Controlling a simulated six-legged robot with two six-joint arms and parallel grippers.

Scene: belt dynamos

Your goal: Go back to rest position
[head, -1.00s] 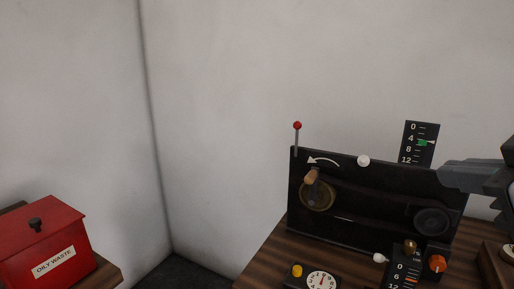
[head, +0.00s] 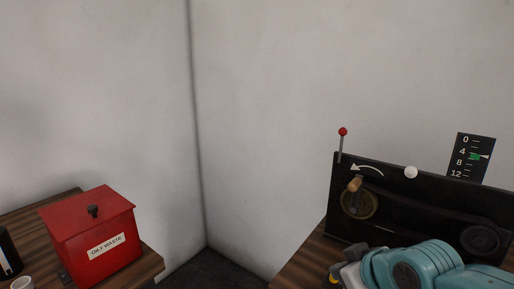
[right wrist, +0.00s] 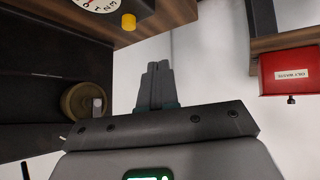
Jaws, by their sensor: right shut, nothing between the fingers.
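My right gripper (right wrist: 157,88) is shut and empty, its two fingers together in the right wrist view. In the head view my teal right arm crosses low at the lower right, in front of the black belt dynamo (head: 420,210). The dynamo has a brass wheel (head: 359,203) with a wooden crank handle (head: 355,184), a dark pulley (head: 480,240) and a red-knobbed lever (head: 342,133). The brass wheel also shows in the right wrist view (right wrist: 82,102), apart from the fingers. My left gripper is not in view.
A red oily waste box (head: 85,240) stands on a wooden table at the left. A scale with a green marker (head: 470,157) rises behind the dynamo. A yellow knob (right wrist: 128,22) and white dial (right wrist: 97,4) are near my right gripper. A gap separates the tables.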

